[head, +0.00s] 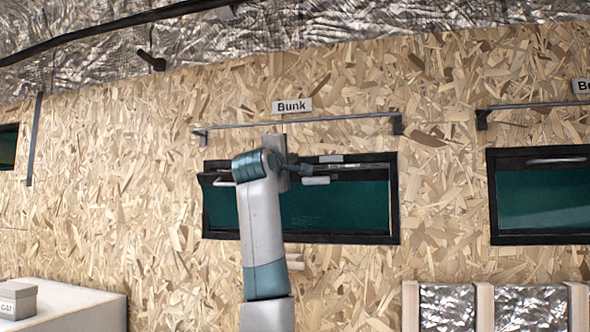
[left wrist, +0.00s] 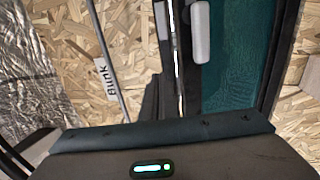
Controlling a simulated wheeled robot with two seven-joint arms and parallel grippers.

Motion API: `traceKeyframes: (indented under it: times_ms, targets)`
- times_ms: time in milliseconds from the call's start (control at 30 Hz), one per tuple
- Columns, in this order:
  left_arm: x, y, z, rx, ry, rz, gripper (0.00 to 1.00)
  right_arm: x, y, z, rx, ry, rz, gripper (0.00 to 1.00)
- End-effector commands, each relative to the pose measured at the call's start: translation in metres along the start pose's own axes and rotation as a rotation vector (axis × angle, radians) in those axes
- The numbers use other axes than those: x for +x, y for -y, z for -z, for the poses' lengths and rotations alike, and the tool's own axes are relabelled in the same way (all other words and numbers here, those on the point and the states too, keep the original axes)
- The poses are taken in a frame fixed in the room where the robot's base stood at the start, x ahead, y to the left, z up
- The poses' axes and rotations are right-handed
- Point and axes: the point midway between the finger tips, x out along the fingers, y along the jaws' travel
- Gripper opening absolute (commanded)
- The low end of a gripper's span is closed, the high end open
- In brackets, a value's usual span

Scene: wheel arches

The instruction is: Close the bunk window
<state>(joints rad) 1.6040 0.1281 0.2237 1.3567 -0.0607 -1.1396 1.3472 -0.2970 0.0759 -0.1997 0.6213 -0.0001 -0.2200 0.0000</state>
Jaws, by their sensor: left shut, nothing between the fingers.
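The Bunk window (head: 393,200) has a black frame and teal glass, under a white "Bunk" sign (head: 292,105). A dark sash edge with a pale handle bar (head: 315,180) runs along its upper part; how far the sash stands out is hard to tell. My left arm covers the window's left middle. My left gripper (head: 284,168) is at the upper part of the window, close to the handle, shut and empty; its fingertips are mostly hidden. In the left wrist view the window frame (left wrist: 284,60) and the handle (left wrist: 200,32) lie ahead. My right gripper is out of view.
A thin metal rail (head: 350,117) runs above the window. A second window (head: 540,238) is at the right. A white cabinet (head: 80,305) carrying a grey box (head: 17,298) is at lower left. Wooden slats (head: 485,305) over foil are at lower right.

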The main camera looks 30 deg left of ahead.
Motion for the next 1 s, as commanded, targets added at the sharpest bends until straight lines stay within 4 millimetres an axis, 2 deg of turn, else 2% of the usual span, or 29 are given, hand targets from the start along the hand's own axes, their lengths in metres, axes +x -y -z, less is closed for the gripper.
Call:
traceKeyframes:
  times_ms: [33, 100, 300, 1000]
  targets:
    - [-0.010, 0.001, 0.000, -0.001, 0.000, -0.005, 0.00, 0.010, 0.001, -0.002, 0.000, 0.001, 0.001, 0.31]
    - [-0.020, -0.001, -0.001, -0.002, 0.001, -0.004, 0.00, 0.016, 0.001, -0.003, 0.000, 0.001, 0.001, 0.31]
    - [-0.037, -0.007, -0.001, -0.001, 0.001, -0.003, 0.00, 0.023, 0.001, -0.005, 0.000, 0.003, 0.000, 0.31]
    - [-0.040, -0.009, 0.000, -0.001, 0.001, -0.001, 0.00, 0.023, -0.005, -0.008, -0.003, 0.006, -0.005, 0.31]
